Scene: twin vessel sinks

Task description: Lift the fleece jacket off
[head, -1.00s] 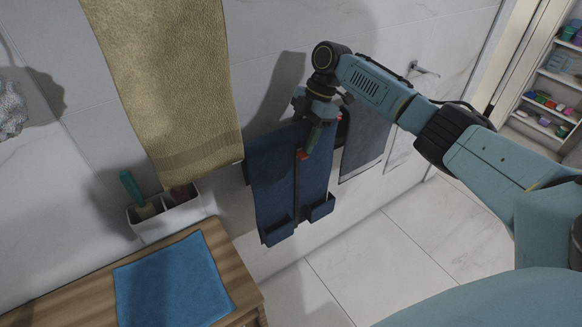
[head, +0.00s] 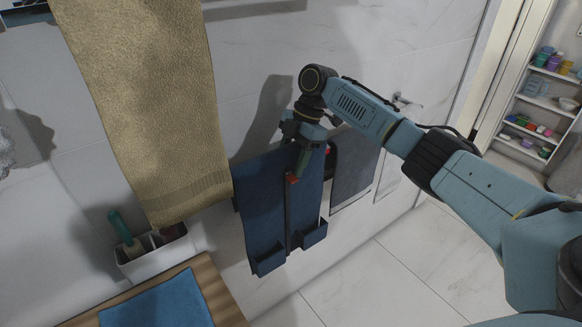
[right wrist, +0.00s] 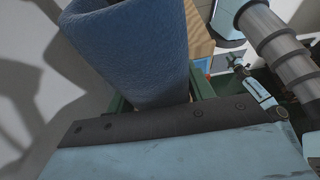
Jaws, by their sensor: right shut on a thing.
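The fleece jacket (head: 262,205) is dark blue and hangs against the wall in the middle of the head view, with a dark front strip and two pocket-like parts at its lower edge. My right gripper (head: 300,161) is at its upper part, shut on it. In the right wrist view the blue fleece (right wrist: 130,50) fills the upper middle, close to the camera, between greenish finger parts. Its hanging point is hidden behind my gripper and wrist. My left gripper is not in view.
A tan towel (head: 145,110) hangs left of the jacket, and a grey towel (head: 352,170) hangs just right. A white caddy (head: 140,268) and a wooden top with a blue cloth (head: 160,302) are below left. Open shelves (head: 540,110) stand at far right. Floor below is clear.

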